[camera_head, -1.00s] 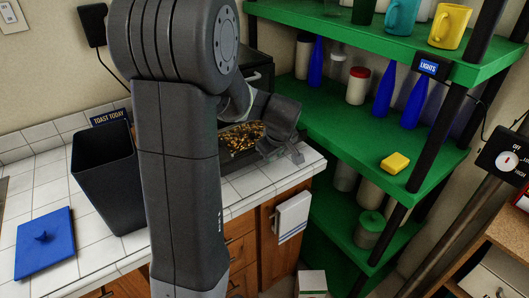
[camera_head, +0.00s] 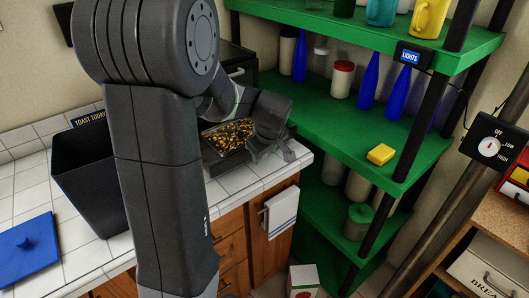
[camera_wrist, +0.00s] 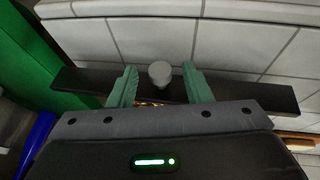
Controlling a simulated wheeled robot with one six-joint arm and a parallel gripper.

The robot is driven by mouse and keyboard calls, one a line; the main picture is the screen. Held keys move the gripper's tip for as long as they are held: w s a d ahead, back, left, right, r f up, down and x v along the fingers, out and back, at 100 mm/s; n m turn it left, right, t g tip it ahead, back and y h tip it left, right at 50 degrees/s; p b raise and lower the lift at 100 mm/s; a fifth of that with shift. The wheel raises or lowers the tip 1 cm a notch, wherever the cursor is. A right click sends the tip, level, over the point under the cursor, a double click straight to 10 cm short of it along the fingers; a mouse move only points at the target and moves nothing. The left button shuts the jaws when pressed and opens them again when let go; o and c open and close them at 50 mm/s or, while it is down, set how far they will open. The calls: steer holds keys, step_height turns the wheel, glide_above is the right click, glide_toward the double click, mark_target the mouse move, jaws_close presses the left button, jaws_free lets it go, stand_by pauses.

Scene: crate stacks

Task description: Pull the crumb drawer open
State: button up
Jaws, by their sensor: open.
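The crumb drawer (camera_head: 212,153) is a dark tray on the white tiled counter, pulled out so that golden-brown crumbs (camera_head: 230,134) show inside. In the wrist view its dark front (camera_wrist: 245,91) runs across the picture with a round grey knob (camera_wrist: 159,73). My gripper (camera_head: 274,154) is at the drawer's right end. In the wrist view my gripper (camera_wrist: 158,84) is open, with one green-grey finger on each side of the knob and a visible gap to both. A few crumbs show behind the drawer front. The toaster body is mostly hidden by my arm.
A black bin (camera_head: 83,180) and a blue lid (camera_head: 28,247) are on the counter at left. A green shelf (camera_head: 335,122) with bottles, jars and a yellow sponge (camera_head: 381,154) stands close on the right. A towel (camera_head: 282,212) hangs below the counter edge.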

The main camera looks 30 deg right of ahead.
steer(key=shift+r, duration=0.1)
steer(key=v, duration=1.3)
steer(key=shift+s+r+b, duration=0.2)
steer(key=shift+r+b, duration=0.05)
steer(key=shift+b, duration=0.05)
steer(key=shift+f, duration=0.1)
steer(key=x, duration=1.3)
steer(key=shift+w+f+p, duration=0.15)
steer(key=shift+f+p, duration=0.05)
steer(key=shift+p, duration=0.15)
steer(key=shift+w+f, duration=0.1)
steer(key=shift+w, duration=0.2)
steer(key=shift+s+a, duration=0.1)
